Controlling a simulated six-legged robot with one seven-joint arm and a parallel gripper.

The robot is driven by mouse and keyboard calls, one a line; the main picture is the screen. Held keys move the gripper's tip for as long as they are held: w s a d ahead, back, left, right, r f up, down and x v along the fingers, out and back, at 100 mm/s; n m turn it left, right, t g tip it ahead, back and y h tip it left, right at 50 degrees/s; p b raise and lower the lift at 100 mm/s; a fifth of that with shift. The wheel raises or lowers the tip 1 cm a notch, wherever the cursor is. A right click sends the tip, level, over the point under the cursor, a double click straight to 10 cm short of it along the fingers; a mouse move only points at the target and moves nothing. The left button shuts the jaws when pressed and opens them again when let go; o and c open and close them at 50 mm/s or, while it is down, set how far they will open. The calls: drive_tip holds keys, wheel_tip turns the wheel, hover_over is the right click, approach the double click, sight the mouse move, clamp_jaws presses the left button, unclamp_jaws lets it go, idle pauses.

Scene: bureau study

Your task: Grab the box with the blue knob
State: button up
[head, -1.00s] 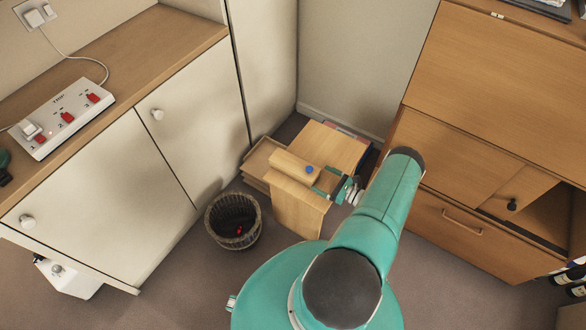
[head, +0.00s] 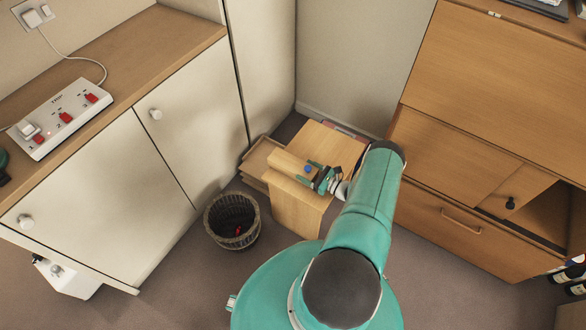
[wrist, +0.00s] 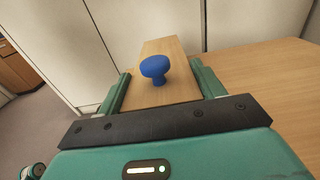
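A light wooden box (head: 288,162) with a blue knob (head: 308,169) lies on a small wooden side table (head: 298,208). In the wrist view the box (wrist: 164,88) runs away from me, with the blue knob (wrist: 155,68) standing on its near top part. My gripper (head: 311,173) is at the knob end of the box. In the wrist view its fingers (wrist: 160,88) stand apart, one on each side of the box. A small gap seems to show at the right finger; I cannot tell whether the left finger touches.
A dark wicker basket (head: 232,219) with something red inside stands on the floor left of the table. White cupboards (head: 165,160) rise at left and a wooden bureau (head: 470,150) at right. A power strip (head: 62,118) lies on the left counter.

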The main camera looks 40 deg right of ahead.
drive_tip(key=c, duration=0.6)
drive_tip(key=shift+r, duration=0.2)
